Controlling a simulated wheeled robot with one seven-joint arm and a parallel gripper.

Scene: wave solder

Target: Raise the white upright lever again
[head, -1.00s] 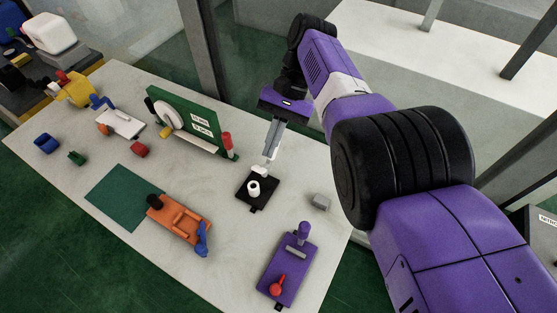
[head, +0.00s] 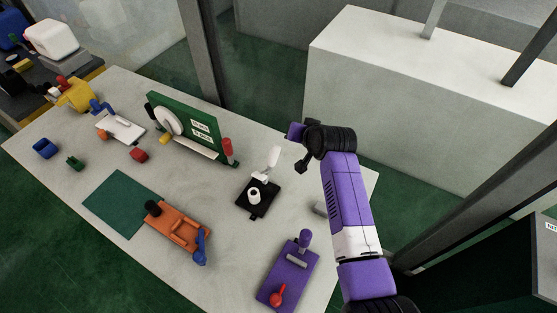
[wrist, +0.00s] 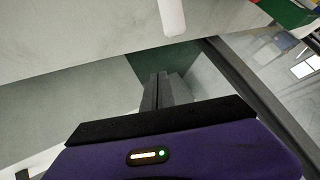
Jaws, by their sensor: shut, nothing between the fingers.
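The white lever (head: 274,157) stands up, leaning a little to the right, at the back of a small black base plate (head: 260,208). A white hollow cylinder (head: 254,196) sits on the front of that plate. In the wrist view, the lower part of a white rod, apparently the lever (wrist: 171,16), shows at the top edge, beyond the fingertips and apart from them. My gripper (wrist: 161,78) has its fingers together with nothing between them. In the head view its purple body is right of the lever, and its fingers cannot be made out.
A green upright panel (head: 183,125) is left of the lever. An orange fixture (head: 178,230) stands front left. The tabletop's right end is mostly clear.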

